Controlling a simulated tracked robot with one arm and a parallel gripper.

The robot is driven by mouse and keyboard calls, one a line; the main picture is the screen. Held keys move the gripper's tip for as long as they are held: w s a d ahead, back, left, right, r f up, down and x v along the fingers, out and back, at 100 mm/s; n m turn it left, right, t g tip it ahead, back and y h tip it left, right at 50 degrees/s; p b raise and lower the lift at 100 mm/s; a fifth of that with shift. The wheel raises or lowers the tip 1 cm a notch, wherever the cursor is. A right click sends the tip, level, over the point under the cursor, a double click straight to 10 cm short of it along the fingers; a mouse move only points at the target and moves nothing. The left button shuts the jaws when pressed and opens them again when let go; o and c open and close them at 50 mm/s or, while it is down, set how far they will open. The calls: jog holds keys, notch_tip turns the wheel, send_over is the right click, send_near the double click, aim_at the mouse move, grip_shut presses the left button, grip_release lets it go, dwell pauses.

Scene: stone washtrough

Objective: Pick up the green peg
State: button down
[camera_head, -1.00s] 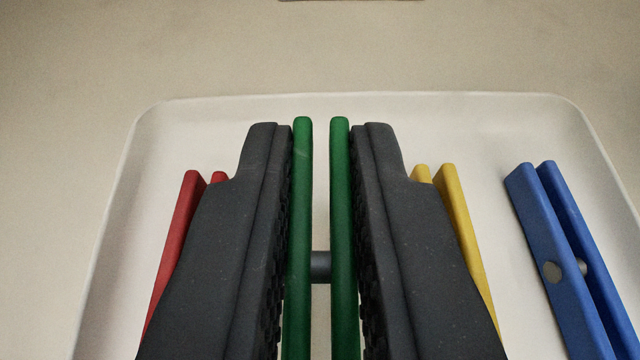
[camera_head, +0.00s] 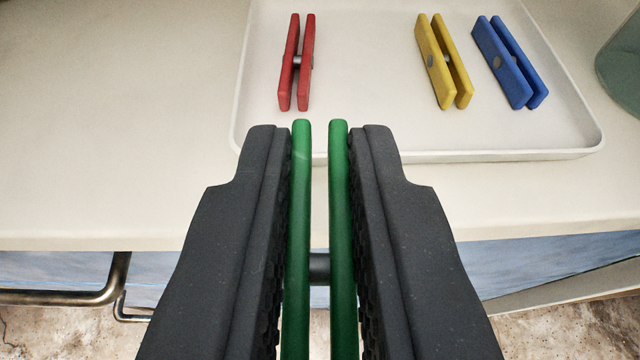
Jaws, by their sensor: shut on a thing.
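The green peg (camera_head: 338,190) is a clothes-peg shape with two long green legs joined by a dark grey pin. My gripper (camera_head: 320,150) is shut on it, one dark finger pressed against the outer side of each leg. The peg is held in the air, clear of the tray and in front of its near edge in the picture. The lower ends of the peg and fingers run out of the frame.
A white tray (camera_head: 440,155) on a pale top (camera_head: 130,130) holds a red peg (camera_head: 285,75), a yellow peg (camera_head: 435,70) and a blue peg (camera_head: 503,65). A greenish rounded object (camera_head: 622,70) stands at the right edge. A metal rail (camera_head: 70,297) shows below the top's near edge.

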jog(key=shift+s+a+f+b, duration=0.2)
jog(key=shift+s+b, duration=0.25)
jog(key=shift+b, duration=1.5)
jog(key=s+b, duration=0.1)
jog(key=b, duration=0.2)
jog(key=shift+s+r, duration=0.15)
jog(key=shift+r, duration=0.05)
